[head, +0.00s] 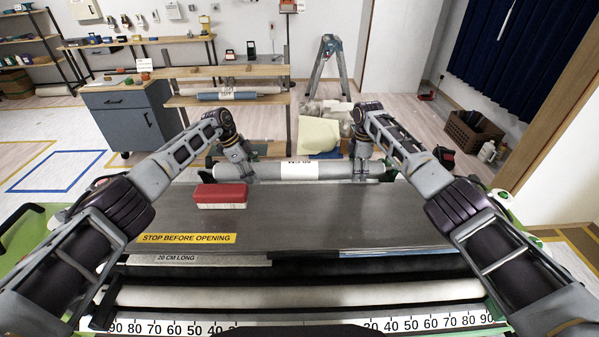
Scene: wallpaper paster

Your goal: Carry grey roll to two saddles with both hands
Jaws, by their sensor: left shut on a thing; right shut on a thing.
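The grey roll (325,170) with a white label lies crosswise just beyond the far edge of the machine's grey top. My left gripper (240,172) is shut on its left part, and my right gripper (361,170) is shut on its right part. The roll looks level. I cannot tell whether it rests on anything beneath. I cannot make out the two saddles clearly; the area under the roll is hidden by the machine's top.
The machine's grey top (315,220) lies between my arms, with a red and white box (220,195) on it near the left gripper. A wooden shelf rack (225,98) holding other rolls, a blue-grey cabinet (125,115) and a stepladder (332,65) stand beyond.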

